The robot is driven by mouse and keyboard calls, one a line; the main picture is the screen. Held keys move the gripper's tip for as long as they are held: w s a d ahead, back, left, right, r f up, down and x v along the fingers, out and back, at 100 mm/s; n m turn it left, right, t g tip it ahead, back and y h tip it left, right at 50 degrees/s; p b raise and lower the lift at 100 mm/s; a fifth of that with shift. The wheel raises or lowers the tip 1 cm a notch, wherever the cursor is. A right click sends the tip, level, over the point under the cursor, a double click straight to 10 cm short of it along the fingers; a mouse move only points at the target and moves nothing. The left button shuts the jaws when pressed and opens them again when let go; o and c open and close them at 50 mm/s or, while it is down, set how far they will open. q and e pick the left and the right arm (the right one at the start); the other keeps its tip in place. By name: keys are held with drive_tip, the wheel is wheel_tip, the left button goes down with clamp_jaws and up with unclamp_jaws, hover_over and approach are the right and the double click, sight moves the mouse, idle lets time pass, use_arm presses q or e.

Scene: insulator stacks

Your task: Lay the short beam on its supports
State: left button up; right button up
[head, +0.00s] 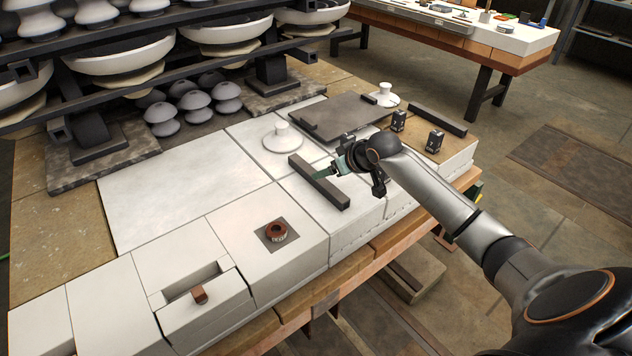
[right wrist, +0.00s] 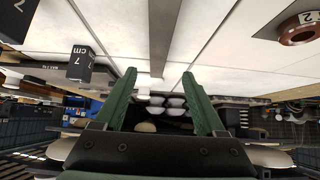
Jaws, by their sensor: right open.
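A dark grey beam (head: 320,184) lies on the white blocks at the middle of the bench. My right gripper (head: 330,171) is at this beam, its green fingers open (right wrist: 160,78). In the right wrist view the beam (right wrist: 164,35) runs between the finger directions; I cannot tell whether the fingers touch it. Two small black blocks (head: 398,120) and (head: 435,141) stand upright at the right; one reads 7 cm in the wrist view (right wrist: 80,64). Another dark beam (head: 437,122) lies behind them. Which beam is the short one is unclear. My left gripper is out of view.
A dark plate (head: 345,118) lies behind the gripper, with white insulator discs (head: 283,138) and (head: 384,95) nearby. A brown ring (head: 276,231) sits at the front. Racks of insulators (head: 120,62) stand at the left. The white surface (head: 180,190) is mostly clear.

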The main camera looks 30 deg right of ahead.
drive_tip(key=shift+d+b+x, duration=0.2)
drive_tip(key=shift+b+x, duration=0.45)
drive_tip(key=shift+x, duration=2.9)
drive_tip(key=shift+s+f, duration=0.15)
drive_tip(key=shift+f, duration=0.05)
clamp_jaws()
drive_tip(key=shift+r, duration=0.1)
